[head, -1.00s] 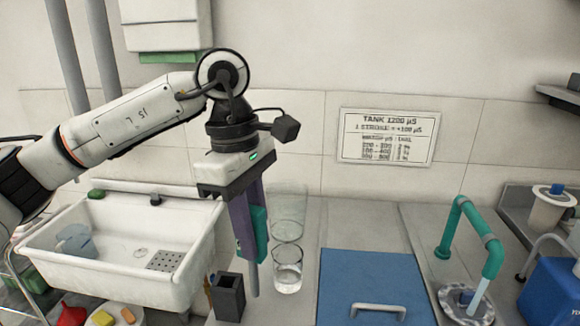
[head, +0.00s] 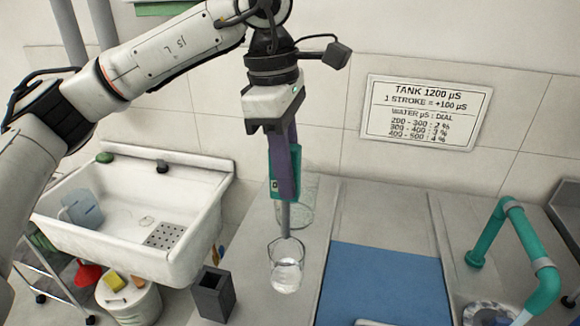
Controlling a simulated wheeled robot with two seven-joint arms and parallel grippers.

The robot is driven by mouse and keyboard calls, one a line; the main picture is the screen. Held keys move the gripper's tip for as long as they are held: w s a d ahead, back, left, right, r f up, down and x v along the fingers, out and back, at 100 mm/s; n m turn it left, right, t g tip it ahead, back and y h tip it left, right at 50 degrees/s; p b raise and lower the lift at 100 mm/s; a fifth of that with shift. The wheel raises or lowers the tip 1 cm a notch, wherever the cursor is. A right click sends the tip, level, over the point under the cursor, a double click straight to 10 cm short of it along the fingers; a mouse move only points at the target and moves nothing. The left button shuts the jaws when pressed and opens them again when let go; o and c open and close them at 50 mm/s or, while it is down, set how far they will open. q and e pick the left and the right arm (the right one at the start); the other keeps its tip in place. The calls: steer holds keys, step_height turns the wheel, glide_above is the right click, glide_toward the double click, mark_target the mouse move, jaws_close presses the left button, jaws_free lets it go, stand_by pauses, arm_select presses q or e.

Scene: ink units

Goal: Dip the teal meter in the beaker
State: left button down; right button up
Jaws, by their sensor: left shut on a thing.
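My left gripper (head: 288,188) has purple fingers and is shut on the teal meter (head: 275,172), which hangs upright. The meter's grey probe points down, and its tip is at the rim of the small glass beaker (head: 287,272). I cannot tell whether the tip is just above the rim or just inside it. The beaker stands on the grey counter and holds some clear liquid. A taller clear glass vessel (head: 311,207) stands right behind, partly hidden by the meter and probe. My right gripper is not in view.
A dark open holder (head: 213,294) stands front left of the beaker, by the white sink (head: 130,250). A blue panel (head: 385,285) lies to the right. A teal pipe (head: 520,235) rises at far right. A printed sign (head: 424,112) hangs on the wall.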

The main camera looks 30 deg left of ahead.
arm_select(q)
steer(key=b, duration=0.4)
glide_above(289, 237)
steer(key=f, duration=0.5)
steer(key=shift+w+a+f, duration=0.15)
steer(key=shift+w+f, duration=0.05)
steer(key=shift+f, duration=0.15)
steer(key=shift+f+b, duration=0.5)
steer(key=shift+f, duration=0.25)
step_height(289, 237, down, 2)
steer(key=shift+f+b, duration=0.25)
steer(key=shift+b, duration=0.7)
steer(key=shift+f+b, duration=0.5)
steer(key=shift+f, duration=0.4)
steer(key=shift+r, duration=0.15)
